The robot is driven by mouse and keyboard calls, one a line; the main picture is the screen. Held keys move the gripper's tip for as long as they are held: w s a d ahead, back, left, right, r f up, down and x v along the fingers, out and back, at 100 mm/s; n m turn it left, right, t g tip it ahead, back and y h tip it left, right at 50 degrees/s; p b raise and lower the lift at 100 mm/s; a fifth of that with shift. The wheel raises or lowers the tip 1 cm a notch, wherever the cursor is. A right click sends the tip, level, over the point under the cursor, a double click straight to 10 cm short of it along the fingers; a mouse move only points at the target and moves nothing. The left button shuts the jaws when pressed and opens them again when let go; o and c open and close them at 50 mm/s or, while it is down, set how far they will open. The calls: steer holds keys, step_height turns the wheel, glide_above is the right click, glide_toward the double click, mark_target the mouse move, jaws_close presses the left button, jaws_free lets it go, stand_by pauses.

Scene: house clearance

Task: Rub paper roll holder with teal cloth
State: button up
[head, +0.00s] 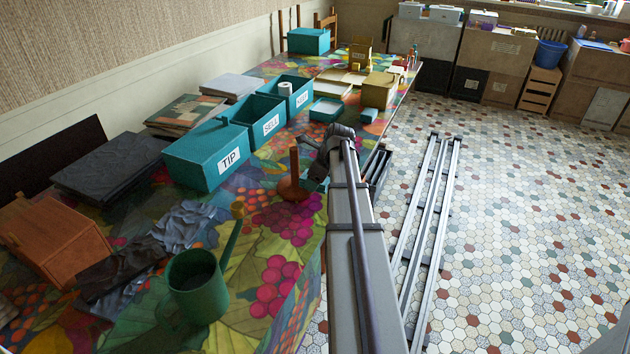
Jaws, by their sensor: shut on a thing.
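The paper roll holder (295,182), a brown upright post on a round base, stands bare on the patterned tabletop, left of my arm's end. My gripper (316,174) is low beside the post, partly hidden by my own wrist. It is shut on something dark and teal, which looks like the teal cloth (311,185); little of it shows. I cannot tell whether it touches the holder. A small teal block (369,115) lies farther back on the table.
Teal bins marked TIP (205,165), SELL (255,118) and a third (297,92) line the holder's left. A green watering can (196,290) and a crumpled grey cloth (186,226) are nearer. The table's right edge runs along my arm; floor rails (428,215) lie beyond.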

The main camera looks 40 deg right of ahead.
stand_by(0.3)
steer(key=shift+s+a, duration=0.35)
steer(key=shift+a, duration=0.35)
stand_by(0.4)
steer(key=shift+w+d, duration=0.35)
steer(key=shift+d, duration=0.3)
steer(key=shift+s+a, duration=0.35)
steer(key=shift+a, duration=0.3)
steer(key=shift+a, duration=0.1)
stand_by(0.4)
